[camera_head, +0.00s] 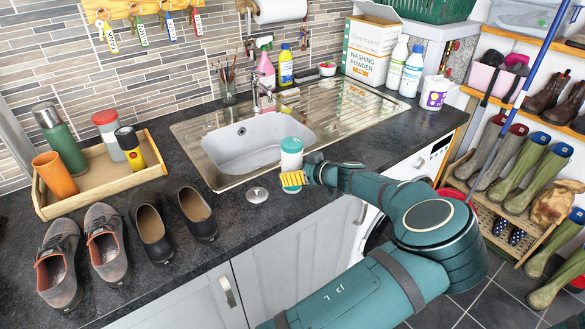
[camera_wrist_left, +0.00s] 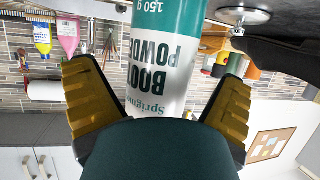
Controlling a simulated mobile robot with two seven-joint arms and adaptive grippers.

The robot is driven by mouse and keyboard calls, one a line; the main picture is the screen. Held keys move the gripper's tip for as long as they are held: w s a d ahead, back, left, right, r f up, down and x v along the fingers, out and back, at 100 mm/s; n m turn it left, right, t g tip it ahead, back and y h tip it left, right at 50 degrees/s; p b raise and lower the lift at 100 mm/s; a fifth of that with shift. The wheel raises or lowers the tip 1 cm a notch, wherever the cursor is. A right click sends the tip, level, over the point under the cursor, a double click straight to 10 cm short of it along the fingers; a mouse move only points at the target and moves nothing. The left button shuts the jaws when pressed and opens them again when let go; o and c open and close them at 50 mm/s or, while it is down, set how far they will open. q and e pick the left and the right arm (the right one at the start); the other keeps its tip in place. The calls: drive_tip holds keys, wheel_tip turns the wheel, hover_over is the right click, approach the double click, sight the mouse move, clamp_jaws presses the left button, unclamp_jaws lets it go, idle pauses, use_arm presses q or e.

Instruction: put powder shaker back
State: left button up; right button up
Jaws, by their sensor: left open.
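The powder shaker (camera_head: 291,150) is a white bottle with a teal cap and teal base, labelled "Boot Powder" in the wrist view (camera_wrist_left: 165,70). It stands upright on the dark worktop at the sink's front edge. My left gripper (camera_head: 296,179) is low at the shaker, its yellow fingertips near the base. In the wrist view, which is upside down, the left gripper (camera_wrist_left: 158,85) is open, with the shaker between its fingers and gaps on both sides. The shaker's lower part is partly hidden by a finger in the head view. My right gripper is not in view.
A wooden tray (camera_head: 101,188) at the left holds a flask, an orange cup and bottles. Two pairs of shoes stand before it. A small metal disc (camera_head: 257,195) lies left of the shaker. The sink (camera_head: 259,146) is behind; a boot rack (camera_head: 497,222) stands right.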

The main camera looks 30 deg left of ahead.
use_arm(q)
drive_tip(key=v, duration=1)
drive_tip(key=shift+s+d, duration=0.1)
drive_tip(key=shift+d, duration=0.1)
